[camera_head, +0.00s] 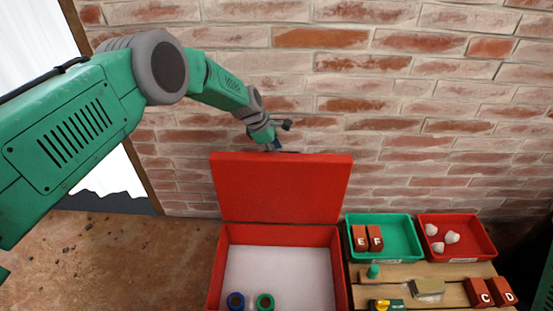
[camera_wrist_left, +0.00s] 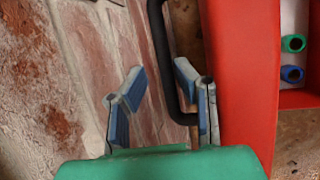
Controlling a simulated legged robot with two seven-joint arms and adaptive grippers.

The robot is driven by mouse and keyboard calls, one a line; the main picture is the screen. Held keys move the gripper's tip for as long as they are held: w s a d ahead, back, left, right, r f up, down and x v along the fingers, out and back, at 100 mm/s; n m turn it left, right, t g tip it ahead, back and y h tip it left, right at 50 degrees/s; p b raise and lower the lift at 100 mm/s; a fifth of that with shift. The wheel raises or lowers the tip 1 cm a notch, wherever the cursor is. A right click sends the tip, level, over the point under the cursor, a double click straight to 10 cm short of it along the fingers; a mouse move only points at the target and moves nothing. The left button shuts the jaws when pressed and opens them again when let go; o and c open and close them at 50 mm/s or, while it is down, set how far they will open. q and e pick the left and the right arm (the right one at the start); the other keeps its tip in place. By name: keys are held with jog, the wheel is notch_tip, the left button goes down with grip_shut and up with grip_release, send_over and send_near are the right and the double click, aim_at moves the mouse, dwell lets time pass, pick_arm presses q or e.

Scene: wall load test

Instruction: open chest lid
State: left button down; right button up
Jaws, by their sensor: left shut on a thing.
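The red chest (camera_head: 228,265) stands on the ground with its red lid (camera_head: 280,188) raised, roughly upright, in front of the brick wall. My left gripper (camera_head: 276,144) is at the lid's top edge, on the wall side. In the left wrist view my left gripper (camera_wrist_left: 158,88) has its blue-padded fingers around the black handle (camera_wrist_left: 160,45), which runs beside the red lid (camera_wrist_left: 240,60). It is shut on this handle, though a gap shows at one finger. My right gripper is not in view.
To the right are a green tray (camera_head: 400,235) with red blocks and a red tray (camera_head: 480,240) with white lumps. A wooden pallet (camera_head: 400,272) holds small items. The brick wall (camera_head: 420,100) is close behind.

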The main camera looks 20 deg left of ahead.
pick_arm(q)
jog(key=shift+w+a+f, duration=0.1)
jog(key=shift+w+f, duration=0.05)
jog(key=shift+f, duration=0.45)
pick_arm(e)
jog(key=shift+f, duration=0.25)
pick_arm(q)
jog(key=c, duration=1.6)
grip_release()
jog(key=v, duration=1.1)
jog(key=shift+w+a+r, duration=0.15)
jog(key=shift+w, duration=0.05)
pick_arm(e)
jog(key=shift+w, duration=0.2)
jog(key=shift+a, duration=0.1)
